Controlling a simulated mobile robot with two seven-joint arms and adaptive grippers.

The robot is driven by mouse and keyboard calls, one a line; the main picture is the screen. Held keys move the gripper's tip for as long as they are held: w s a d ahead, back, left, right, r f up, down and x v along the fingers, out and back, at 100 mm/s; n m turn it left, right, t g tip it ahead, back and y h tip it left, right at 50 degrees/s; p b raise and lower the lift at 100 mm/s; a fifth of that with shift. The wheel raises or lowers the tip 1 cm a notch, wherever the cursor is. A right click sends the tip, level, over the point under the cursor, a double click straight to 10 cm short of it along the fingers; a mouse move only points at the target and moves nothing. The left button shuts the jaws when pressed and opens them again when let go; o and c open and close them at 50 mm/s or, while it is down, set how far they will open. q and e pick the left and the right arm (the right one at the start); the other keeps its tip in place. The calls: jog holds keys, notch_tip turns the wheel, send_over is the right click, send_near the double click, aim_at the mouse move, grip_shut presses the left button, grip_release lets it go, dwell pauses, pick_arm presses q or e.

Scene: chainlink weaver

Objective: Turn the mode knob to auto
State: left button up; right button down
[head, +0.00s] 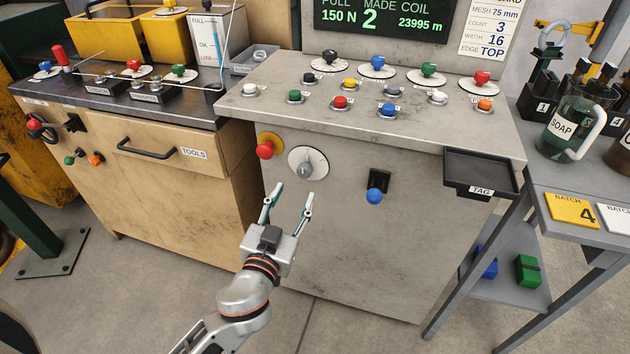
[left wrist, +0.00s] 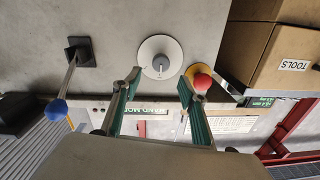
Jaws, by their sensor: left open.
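The mode knob (head: 307,168) is a grey knob on a round white dial (head: 296,154), on the front of the grey console. The knob also shows in the left wrist view (left wrist: 160,64), just beyond and between my fingertips. Its dial markings are too small to read. My left gripper (head: 289,200) is open and empty, pointing up at the console front, a little below the dial in the head view. Its green-padded fingers also show in the left wrist view (left wrist: 163,84). They appear apart from the knob. My right gripper is not in view.
A red stop button (head: 265,150) on a yellow ring sits left of the dial. A blue-ended lever (head: 375,194) and a black tag tray (head: 481,172) are to the right. The console top (head: 265,118) carries several coloured knobs and buttons. A tool drawer cabinet (head: 180,150) stands left.

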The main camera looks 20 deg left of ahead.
aim_at(304, 174)
pick_arm(q)
jog(key=shift+w+a, duration=0.1)
jog(key=shift+w, duration=3.7)
jog(key=c, duration=1.1)
